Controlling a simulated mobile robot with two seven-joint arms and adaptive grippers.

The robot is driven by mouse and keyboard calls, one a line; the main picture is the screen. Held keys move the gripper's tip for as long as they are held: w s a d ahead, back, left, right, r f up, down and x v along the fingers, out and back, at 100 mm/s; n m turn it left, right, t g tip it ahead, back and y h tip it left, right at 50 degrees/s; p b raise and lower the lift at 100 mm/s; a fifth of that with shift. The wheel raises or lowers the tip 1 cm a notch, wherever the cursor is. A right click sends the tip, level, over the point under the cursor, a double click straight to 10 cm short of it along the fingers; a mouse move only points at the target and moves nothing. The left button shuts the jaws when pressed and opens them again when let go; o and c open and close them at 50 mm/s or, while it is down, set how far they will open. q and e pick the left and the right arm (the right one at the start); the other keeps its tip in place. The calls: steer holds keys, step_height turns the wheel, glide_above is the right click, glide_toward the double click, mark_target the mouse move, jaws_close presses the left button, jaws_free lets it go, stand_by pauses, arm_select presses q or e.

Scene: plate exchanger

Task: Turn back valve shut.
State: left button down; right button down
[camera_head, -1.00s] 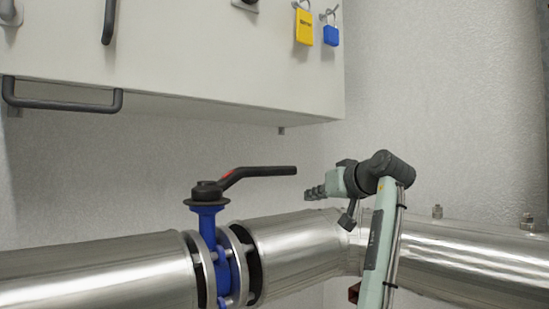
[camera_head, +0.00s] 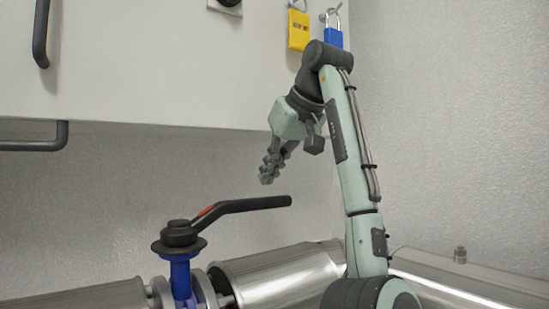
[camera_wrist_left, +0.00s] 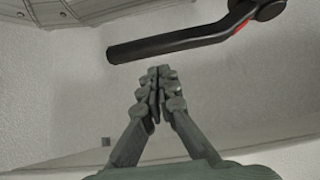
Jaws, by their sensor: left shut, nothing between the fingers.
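The valve's black lever handle (camera_head: 245,204) points right from its hub, with a red mark near the hub. It sits on a blue valve body (camera_head: 181,278) fitted in the metal pipe. My left gripper (camera_head: 266,181) is shut and empty. It hangs with its fingers pointing down, just above the free end of the lever, apart from it as far as I can see. In the left wrist view the closed fingertips (camera_wrist_left: 158,72) are near the lever handle (camera_wrist_left: 165,45), which crosses the top of the picture. My right gripper is not in view.
A shiny metal pipe (camera_head: 285,280) runs along the bottom. Open space lies between the cabinet and the lever.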

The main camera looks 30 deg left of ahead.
arm_select(q)
steer(key=shift+x, duration=2.75)
steer(key=shift+w, duration=0.1)
